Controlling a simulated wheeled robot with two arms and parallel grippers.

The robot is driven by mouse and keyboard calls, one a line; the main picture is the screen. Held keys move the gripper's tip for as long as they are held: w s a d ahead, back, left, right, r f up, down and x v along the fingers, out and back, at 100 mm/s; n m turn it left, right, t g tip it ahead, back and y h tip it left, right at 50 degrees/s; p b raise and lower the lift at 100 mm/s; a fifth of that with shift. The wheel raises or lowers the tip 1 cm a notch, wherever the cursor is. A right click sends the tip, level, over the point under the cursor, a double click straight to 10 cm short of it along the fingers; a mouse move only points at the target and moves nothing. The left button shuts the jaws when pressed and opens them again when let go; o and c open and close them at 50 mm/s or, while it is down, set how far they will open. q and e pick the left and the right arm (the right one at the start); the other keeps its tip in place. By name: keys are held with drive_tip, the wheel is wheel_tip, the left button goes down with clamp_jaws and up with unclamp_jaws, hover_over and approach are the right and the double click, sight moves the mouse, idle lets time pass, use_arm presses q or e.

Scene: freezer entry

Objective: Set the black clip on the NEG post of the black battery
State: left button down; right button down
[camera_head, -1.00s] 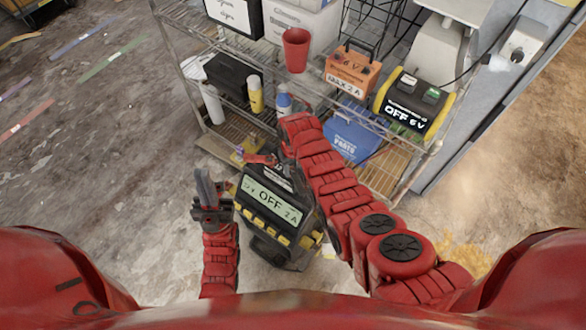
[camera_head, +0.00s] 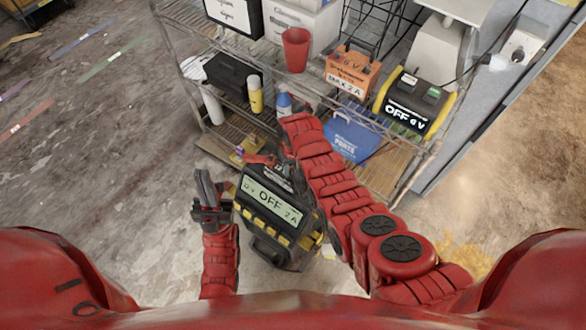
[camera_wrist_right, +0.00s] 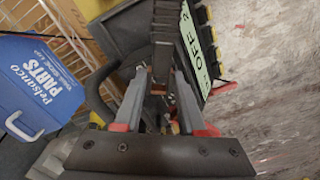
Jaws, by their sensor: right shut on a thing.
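My right gripper (camera_wrist_right: 163,75) is shut on a dark, narrow piece (camera_wrist_right: 164,45), which looks like the black clip; its shape is partly hidden between the fingers. In the head view my right arm hides this gripper, beyond the charger. The charger (camera_head: 271,198), black and yellow with a lit display reading OFF and 2 A, stands below the shelf front. A red clip (camera_head: 262,159) shows just behind it. A black box (camera_head: 233,76) lies on the shelf; I cannot tell if it is the black battery, and no NEG post is readable. My left gripper (camera_head: 203,183) is empty, its fingers close together, left of the charger.
The wire rack holds an orange 6 V battery (camera_head: 352,73), a yellow-black unit (camera_head: 412,105) reading OFF 6 V, a red cup (camera_head: 295,50) and a blue parts box (camera_head: 349,135). Bottles stand at its left.

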drive_tip(key=shift+f+b, duration=1.15)
drive_tip(key=shift+f, duration=0.2)
drive_tip(key=shift+c, duration=2)
unclamp_jaws()
drive_tip(key=shift+r, duration=0.1)
drive_tip(key=shift+w+r, duration=0.15)
drive_tip(key=shift+r, duration=0.05)
wheel_tip(320, 180, up, 17)
drive_tip(key=p, duration=0.4)
drive_tip(key=shift+p, duration=0.3)
drive_tip(key=shift+f, duration=0.1)
